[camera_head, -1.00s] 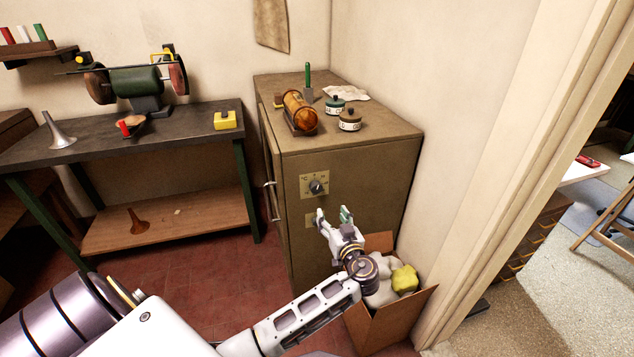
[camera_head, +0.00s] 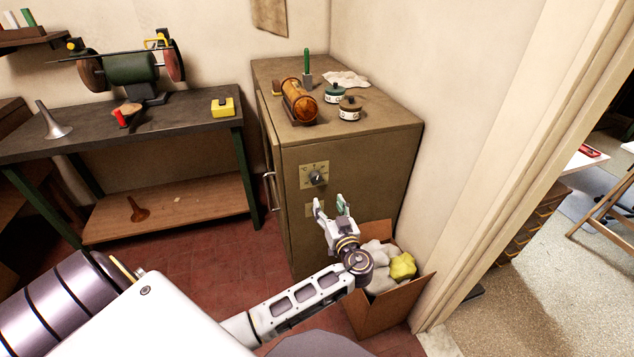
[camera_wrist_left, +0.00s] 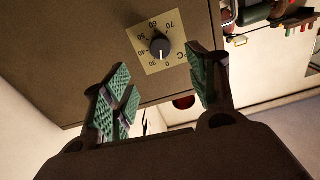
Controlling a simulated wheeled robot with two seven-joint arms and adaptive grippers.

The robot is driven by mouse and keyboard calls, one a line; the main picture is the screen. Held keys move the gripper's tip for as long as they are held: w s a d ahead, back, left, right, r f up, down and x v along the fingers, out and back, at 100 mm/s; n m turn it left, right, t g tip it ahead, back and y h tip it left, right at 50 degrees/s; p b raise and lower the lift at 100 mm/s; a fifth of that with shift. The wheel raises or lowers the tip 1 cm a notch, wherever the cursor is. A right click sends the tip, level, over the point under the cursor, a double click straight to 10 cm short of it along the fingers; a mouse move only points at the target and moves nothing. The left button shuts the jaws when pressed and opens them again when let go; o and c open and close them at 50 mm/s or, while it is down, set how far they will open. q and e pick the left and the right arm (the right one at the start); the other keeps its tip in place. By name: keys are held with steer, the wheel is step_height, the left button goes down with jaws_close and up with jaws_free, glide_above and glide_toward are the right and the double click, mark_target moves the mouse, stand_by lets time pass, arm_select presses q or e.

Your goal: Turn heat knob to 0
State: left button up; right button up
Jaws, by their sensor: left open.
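The heat knob (camera_head: 316,178) is a dark round knob on a pale dial plate, on the front of a brown metal cabinet (camera_head: 365,160). The knob also shows in the left wrist view (camera_wrist_left: 160,46), with 0 and numbers from 30 to 70 around it. A small pale mark shows on the knob, but I cannot tell for sure which number it points at. My left gripper (camera_head: 330,204) is open and empty, just below and right of the knob in the head view. Its green-padded fingers (camera_wrist_left: 158,76) are apart from the knob. My right gripper is not in view.
A cardboard box (camera_head: 385,312) with pale lumps and a yellow one stands by the cabinet, below my left wrist. A wooden roller (camera_head: 298,102) and two small pots lie on the cabinet top. A workbench (camera_head: 110,135) with a grinder stands at left.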

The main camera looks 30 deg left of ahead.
mark_target(317, 181)
arm_select(q)
steer(key=p+x, duration=0.1)
steer(key=x, duration=0.9)
steer(key=shift+w+a, duration=0.1)
steer(key=shift+a, duration=0.15)
steer(key=shift+x, duration=1.1)
steer(key=shift+c, duration=0.6)
steer(key=c, duration=0.9)
steer(key=shift+f, duration=0.1)
steer(key=n+b, duration=0.1)
steer(key=b, duration=0.2)
steer(key=shift+n+b, duration=0.3)
steer(key=shift+b, duration=0.1)
steer(key=shift+n+b, duration=0.4)
steer(key=shift+b, duration=0.7)
steer(key=shift+n+b, duration=0.3)
steer(key=shift+b, duration=0.55)
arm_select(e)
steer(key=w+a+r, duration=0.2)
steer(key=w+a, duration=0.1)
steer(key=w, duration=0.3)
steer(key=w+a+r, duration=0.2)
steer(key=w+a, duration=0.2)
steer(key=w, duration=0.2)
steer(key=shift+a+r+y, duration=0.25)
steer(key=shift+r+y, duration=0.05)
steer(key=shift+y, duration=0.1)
